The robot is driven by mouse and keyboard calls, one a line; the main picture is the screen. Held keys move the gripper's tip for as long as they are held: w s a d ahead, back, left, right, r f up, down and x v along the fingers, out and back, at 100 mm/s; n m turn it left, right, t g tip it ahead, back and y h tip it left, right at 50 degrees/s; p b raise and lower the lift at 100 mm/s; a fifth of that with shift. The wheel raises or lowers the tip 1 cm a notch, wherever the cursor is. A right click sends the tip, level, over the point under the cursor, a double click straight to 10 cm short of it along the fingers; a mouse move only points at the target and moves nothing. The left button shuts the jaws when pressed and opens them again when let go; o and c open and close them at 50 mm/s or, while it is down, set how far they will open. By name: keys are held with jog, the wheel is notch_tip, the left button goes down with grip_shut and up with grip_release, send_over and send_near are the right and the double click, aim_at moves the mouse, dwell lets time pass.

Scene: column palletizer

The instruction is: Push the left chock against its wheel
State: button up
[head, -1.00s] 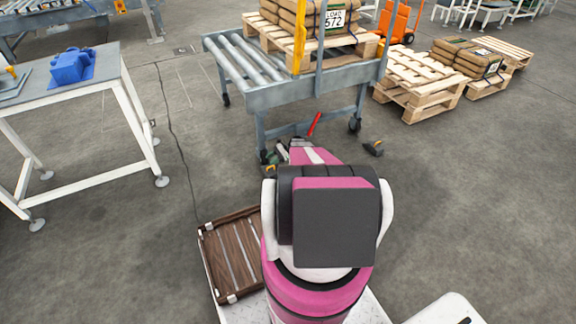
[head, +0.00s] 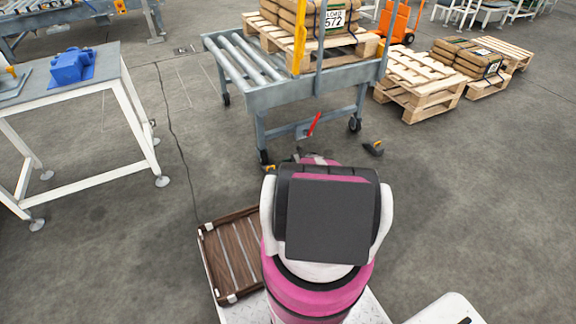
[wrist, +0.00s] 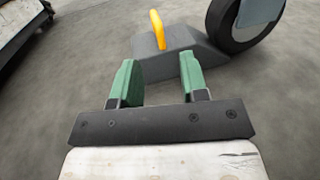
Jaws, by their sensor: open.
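The left chock (wrist: 183,62) is a grey wedge with an upright yellow handle (wrist: 158,30). In the wrist view it lies on the floor just beyond my fingertips, its sloping end toward the black wheel (wrist: 224,32). The slope's tip is at or very near the tyre; I cannot tell whether they touch. My gripper (wrist: 160,78) is open, green fingers apart, nothing between them. The right finger overlaps the chock's near face; contact is unclear. In the head view the left wheel (head: 263,156) shows beside a bit of yellow; my arm hides my gripper.
A roller cart (head: 240,70) carries a loaded pallet. Its right wheel (head: 354,125) has another chock (head: 374,148) standing apart from it. A red lever (head: 314,123) hangs below the cart. A white-legged table (head: 140,110) stands left.

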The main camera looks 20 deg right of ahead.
jog(key=a, duration=0.3)
jog(key=w+a, duration=0.1)
jog(key=a, duration=0.5)
jog(key=shift+w+a, duration=0.2)
jog(key=shift+w, duration=0.05)
jog(key=shift+w, duration=0.1)
grip_shut()
